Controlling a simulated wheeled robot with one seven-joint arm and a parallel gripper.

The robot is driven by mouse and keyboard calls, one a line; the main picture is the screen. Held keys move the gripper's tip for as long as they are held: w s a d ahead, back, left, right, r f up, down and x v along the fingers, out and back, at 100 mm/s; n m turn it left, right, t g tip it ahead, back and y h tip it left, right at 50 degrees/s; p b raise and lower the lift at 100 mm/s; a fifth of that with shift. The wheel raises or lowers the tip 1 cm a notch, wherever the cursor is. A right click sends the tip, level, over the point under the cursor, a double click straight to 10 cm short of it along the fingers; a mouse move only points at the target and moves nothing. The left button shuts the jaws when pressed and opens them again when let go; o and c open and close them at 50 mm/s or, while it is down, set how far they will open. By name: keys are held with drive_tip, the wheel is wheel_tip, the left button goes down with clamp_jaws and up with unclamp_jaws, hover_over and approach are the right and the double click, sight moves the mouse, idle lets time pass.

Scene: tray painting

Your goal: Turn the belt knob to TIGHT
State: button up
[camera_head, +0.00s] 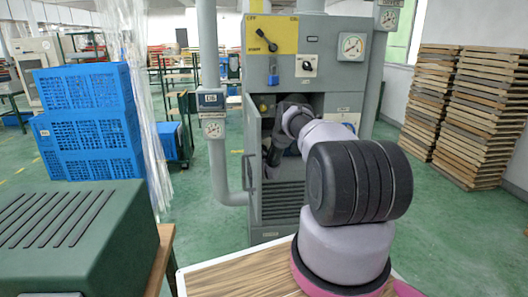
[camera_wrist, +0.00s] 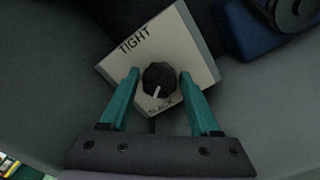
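The belt knob (camera_wrist: 159,78) is black and round on a pale, tilted plate (camera_wrist: 182,43) lettered TIGHT at the upper left and SLACK at the bottom. Its white pointer line faces down, slightly left, toward SLACK. My gripper (camera_wrist: 160,73) has its two teal fingers on either side of the knob, apart, with a thin gap seeming to show at each side; contact is hard to judge. In the head view my arm reaches into the open compartment of the grey machine cabinet (camera_head: 325,36); the knob and gripper are hidden there.
The cabinet's door (camera_head: 253,160) stands open on the left of the compartment. A dark blue part with a black round piece (camera_wrist: 292,15) lies beyond the plate at the upper right. A green box (camera_head: 80,235) stands at front left.

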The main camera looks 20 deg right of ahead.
clamp_jaws()
drive_tip(key=shift+m, duration=0.3)
drive_tip(key=m, duration=0.4)
drive_tip(key=shift+m, duration=0.3)
drive_tip(key=m, duration=0.5)
drive_tip(key=shift+d+f, duration=0.1)
drive_tip(key=shift+f, duration=0.1)
drive_tip(key=m, duration=0.7)
drive_tip(key=shift+f+m, duration=0.1)
drive_tip(key=shift+m, duration=0.2)
drive_tip(key=m, duration=0.6)
drive_tip(key=shift+f+m, duration=0.1)
drive_tip(key=shift+m, duration=0.3)
